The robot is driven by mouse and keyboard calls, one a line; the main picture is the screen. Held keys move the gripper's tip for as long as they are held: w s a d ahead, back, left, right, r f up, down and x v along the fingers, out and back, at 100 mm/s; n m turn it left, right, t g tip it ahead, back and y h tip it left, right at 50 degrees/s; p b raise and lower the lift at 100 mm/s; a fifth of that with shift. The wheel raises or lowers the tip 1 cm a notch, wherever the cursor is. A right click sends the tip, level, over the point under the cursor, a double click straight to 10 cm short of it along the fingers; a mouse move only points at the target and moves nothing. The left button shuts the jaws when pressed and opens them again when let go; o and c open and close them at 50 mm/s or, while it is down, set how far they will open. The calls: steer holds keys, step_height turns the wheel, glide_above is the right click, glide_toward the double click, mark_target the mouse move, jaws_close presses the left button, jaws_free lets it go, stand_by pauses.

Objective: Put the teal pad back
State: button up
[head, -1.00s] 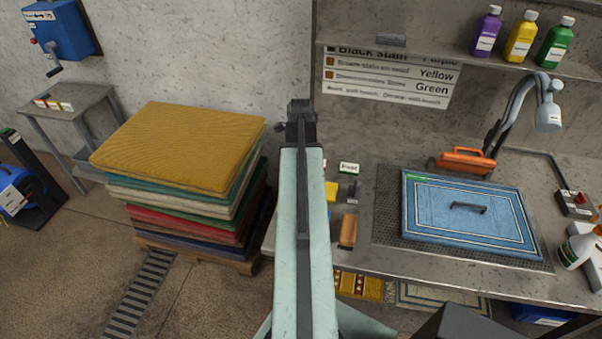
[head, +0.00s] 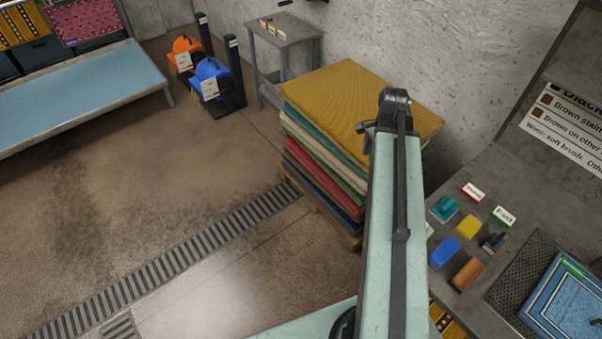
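A small teal pad (head: 444,208) with a raised darker top lies on the grey bench at the right, at the upper left of a group of small pads. My arm stretches up the picture, left of the bench. My gripper (head: 366,130) is at its far end, in front of the rug stack and apart from the teal pad. The gripper is seen mostly from behind, so its fingers and anything between them are hidden.
Beside the teal pad are a yellow pad (head: 468,227), a blue pad (head: 444,252), a brown block (head: 467,274), a dark tool (head: 494,242) and two small signs. A blue rug (head: 568,305) lies at lower right. The rug stack (head: 325,160) stands behind my arm; the left floor is open.

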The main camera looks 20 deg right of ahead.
steer(key=w+a+n, duration=0.2)
steer(key=a+n, duration=0.7)
steer(key=a, duration=0.6)
steer(key=w+a+n, duration=0.2)
steer(key=a+n, duration=0.6)
steer(key=a, duration=0.7)
steer(key=f+b, duration=0.5)
steer(key=shift+w+f, duration=0.15)
steer(key=shift+w, duration=0.2)
